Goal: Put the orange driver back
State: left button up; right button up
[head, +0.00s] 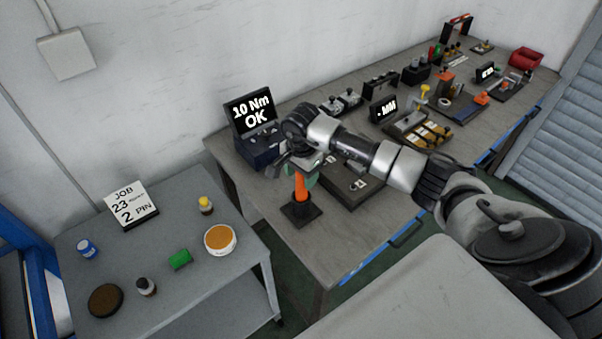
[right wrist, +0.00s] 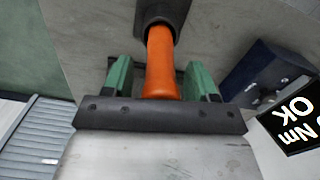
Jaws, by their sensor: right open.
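The orange driver (head: 300,186) stands upright in a black square holder (head: 301,209) near the front left corner of the long workbench. My right gripper (head: 305,177) is at the top of the driver. In the right wrist view the orange handle (right wrist: 161,62) lies between the two green fingers of the right gripper (right wrist: 163,80), with a gap on each side. The driver's far end sits in the dark holder (right wrist: 163,14). My left gripper is not in view.
A torque display (head: 250,113) reading "10 Nm OK" stands just behind the gripper. A dark fixture block (head: 345,190) lies right of the holder. The side table (head: 190,280) holds a job card (head: 131,204), small bottles and dishes.

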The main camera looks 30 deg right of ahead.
jog(key=shift+r, duration=0.2)
jog(key=shift+w+r, duration=0.1)
jog(key=shift+r, duration=0.2)
notch_tip(320, 180, up, 11)
jog(key=b, duration=0.3)
jog(key=shift+r+b, duration=0.15)
jog(key=shift+b, duration=0.25)
